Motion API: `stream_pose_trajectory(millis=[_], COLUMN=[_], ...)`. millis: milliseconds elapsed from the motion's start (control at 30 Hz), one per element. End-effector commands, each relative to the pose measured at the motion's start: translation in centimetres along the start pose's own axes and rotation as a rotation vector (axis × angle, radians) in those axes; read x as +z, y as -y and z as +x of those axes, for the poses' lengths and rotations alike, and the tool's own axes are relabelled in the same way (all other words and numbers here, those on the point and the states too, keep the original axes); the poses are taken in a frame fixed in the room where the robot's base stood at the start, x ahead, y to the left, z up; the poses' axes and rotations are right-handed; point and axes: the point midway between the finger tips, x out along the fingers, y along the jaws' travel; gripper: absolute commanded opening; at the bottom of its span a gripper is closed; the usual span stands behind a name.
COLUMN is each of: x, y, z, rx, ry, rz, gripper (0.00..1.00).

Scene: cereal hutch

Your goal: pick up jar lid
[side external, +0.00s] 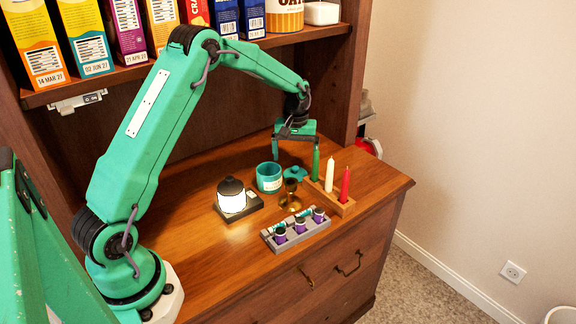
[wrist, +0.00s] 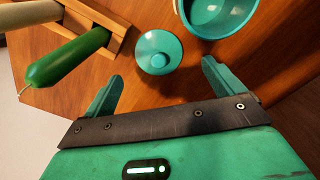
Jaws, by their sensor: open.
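The jar lid (wrist: 158,52) is a round teal disc with a raised knob. It lies on the wooden top, and in the side external view the lid (side external: 295,173) is just right of the teal jar (side external: 269,184). The jar (wrist: 214,14) stands open in the wrist view, at the upper right. My gripper (wrist: 160,78) is open and empty, with its two teal fingers spread apart and the lid ahead of the gap between them. In the side external view my gripper (side external: 294,152) hangs above the lid, close to the green candle.
A wooden holder (side external: 340,205) carries green, white and red candles; the green candle (wrist: 68,58) is near my left finger in the wrist view. A brass candlestick (side external: 291,198), a lit lantern (side external: 231,196) and a grey rack (side external: 296,231) stand nearby. A shelf of boxes is above.

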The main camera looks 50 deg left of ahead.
Motion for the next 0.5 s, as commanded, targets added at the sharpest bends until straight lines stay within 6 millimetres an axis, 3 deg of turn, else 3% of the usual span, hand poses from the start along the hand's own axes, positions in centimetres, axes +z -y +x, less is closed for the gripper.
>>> stream_pose_trajectory(millis=[500], x=[0.3], y=[-0.1], z=[4.8], rx=[-0.001], ry=[0.001], rz=[0.0], gripper=[0.93])
